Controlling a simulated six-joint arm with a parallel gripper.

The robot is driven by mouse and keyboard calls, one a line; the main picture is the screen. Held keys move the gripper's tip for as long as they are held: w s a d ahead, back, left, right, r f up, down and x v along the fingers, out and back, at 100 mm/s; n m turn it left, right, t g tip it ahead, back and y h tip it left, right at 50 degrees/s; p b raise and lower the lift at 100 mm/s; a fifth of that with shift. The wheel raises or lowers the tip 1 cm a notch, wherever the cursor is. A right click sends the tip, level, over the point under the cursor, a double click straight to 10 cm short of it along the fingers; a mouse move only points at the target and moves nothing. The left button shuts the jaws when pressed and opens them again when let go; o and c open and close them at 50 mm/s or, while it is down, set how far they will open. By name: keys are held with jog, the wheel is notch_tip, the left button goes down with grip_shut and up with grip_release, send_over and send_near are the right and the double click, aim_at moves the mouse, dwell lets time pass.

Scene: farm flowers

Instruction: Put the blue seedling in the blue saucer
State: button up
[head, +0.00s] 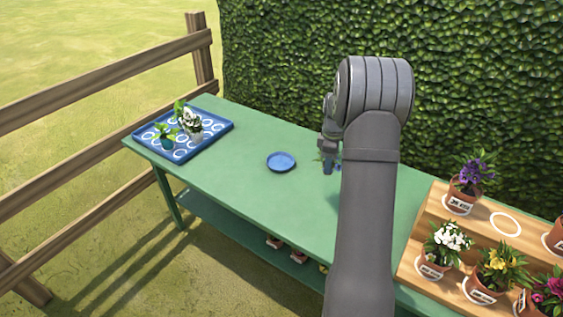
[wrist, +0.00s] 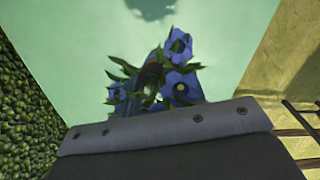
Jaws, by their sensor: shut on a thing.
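The blue saucer (head: 281,162) lies empty on the middle of the green table in the head view. My gripper (head: 329,165) is to the right of the saucer and points down. It is shut on the blue seedling, mostly hidden behind my arm in the head view. The wrist view shows the blue seedling (wrist: 165,80), with blue flowers and green leaves, beyond the gripper's edge. Its pot is not clearly visible.
A blue tray (head: 222,125) with white rings holds seedlings at the table's left end. A wooden stepped stand (head: 432,212) with several potted flowers is at the right. The green table (head: 235,170) is clear around the saucer. A hedge and fence stand behind.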

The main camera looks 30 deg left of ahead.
jog(key=w+a+n, duration=0.1)
jog(key=w+a, duration=0.4)
jog(key=a, duration=0.7)
send_over(276, 167)
notch_tip(276, 167, down, 7)
jog(key=shift+w+f, duration=0.1)
jog(key=shift+f, duration=2.05)
jog(key=shift+f, duration=0.2)
jog(key=o, duration=1)
jog(key=shift+r, duration=0.15)
notch_tip(276, 167, up, 12)
jog(key=shift+r, duration=0.1)
